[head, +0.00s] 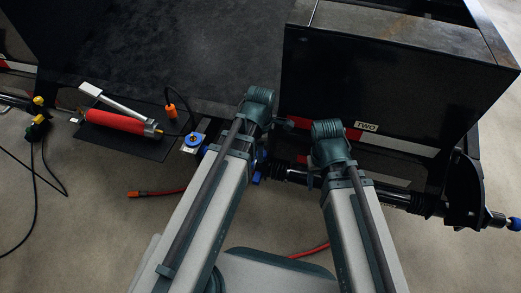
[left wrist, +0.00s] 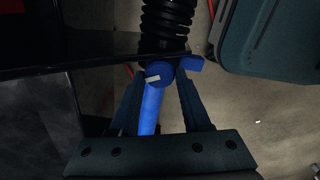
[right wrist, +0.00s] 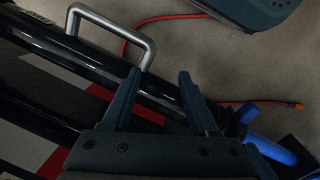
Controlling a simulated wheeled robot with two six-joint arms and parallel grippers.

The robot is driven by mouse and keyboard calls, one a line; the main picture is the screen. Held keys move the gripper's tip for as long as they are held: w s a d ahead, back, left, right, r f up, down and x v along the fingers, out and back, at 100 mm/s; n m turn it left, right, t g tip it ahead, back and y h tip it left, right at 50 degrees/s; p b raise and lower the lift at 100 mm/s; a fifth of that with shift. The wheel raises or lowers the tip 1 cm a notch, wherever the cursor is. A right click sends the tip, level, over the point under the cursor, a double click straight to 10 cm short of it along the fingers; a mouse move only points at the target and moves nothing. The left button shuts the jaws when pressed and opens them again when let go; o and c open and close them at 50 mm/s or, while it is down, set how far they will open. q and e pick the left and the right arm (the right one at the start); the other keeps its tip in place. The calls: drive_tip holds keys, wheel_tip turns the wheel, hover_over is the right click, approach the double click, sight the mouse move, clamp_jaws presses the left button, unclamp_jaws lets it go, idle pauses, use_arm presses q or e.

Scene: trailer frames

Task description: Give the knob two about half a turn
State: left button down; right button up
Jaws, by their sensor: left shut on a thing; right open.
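A blue knob with a white mark (left wrist: 158,80) sits between my left gripper's fingers (left wrist: 158,100) in the left wrist view, beside a black ribbed bellows. My left gripper is shut on this knob. In the head view the blue parts (head: 258,172) show beside my left arm, which hides most of that gripper. A "TWO" label (head: 366,126) is on the dark trailer front to the right. My right gripper (right wrist: 158,82) is open and empty over a black bar with a silver handle (right wrist: 118,22). Blue parts (right wrist: 268,148) show to its right.
A black coupling bar (head: 400,198) runs right to a blue-tipped end (head: 514,224). A red cylinder (head: 114,121) lies on a dark mat at the left.

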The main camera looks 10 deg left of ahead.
use_arm(q)
drive_tip(key=shift+m, duration=0.3)
drive_tip(key=m, duration=0.3)
drive_tip(key=shift+m, duration=0.3)
drive_tip(key=shift+w+m, duration=0.1)
drive_tip(key=shift+m, duration=1.6)
drive_tip(key=shift+c, duration=1.9)
unclamp_jaws()
